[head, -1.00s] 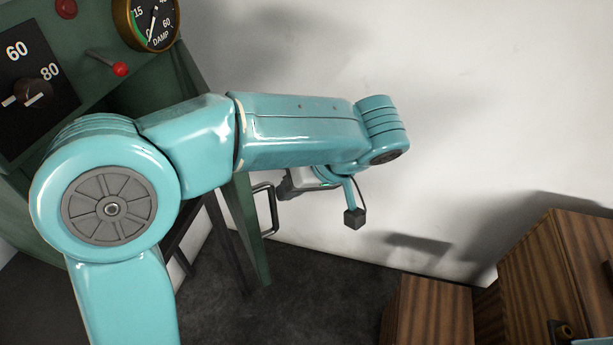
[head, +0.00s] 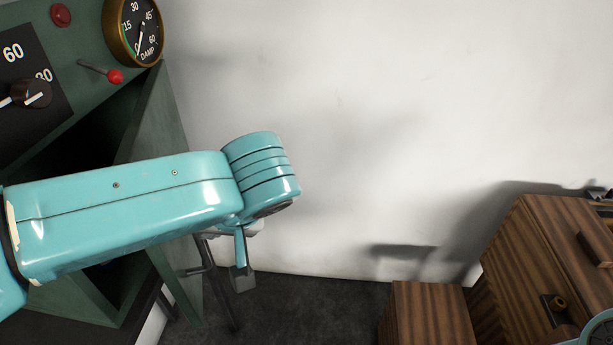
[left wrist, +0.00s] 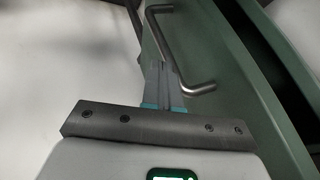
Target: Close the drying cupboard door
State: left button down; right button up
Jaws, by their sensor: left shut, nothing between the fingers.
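The green drying cupboard (head: 75,60) stands at the left in the head view. Its door (head: 158,130) is partly open, with a dark gap on its left. In the left wrist view the door (left wrist: 225,75) shows its outer face with a grey bar handle (left wrist: 163,38), and a dark gap lies beyond its edge. My left gripper (left wrist: 168,75) is shut and empty, its fingertips at the door's face beside the handle. I cannot tell whether they touch. In the head view my left forearm hides most of the gripper and part of the door. My right gripper is out of view.
The cupboard front carries a damp gauge (head: 135,28), a red-knobbed lever (head: 114,76) and a dial (head: 32,94). Wooden furniture (head: 545,260) stands at the lower right. Dark floor (head: 310,310) lies between, before a bare white wall (head: 370,120).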

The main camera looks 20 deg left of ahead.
pick_arm(q)
jog(key=s+a+m+b, duration=0.1)
jog(key=s+a+b, duration=0.3)
jog(key=s+a, duration=0.4)
jog(key=a, duration=0.4)
jog(key=shift+s+r+t, duration=0.15)
jog(key=shift+s+t, duration=0.15)
jog(key=shift+t, duration=0.1)
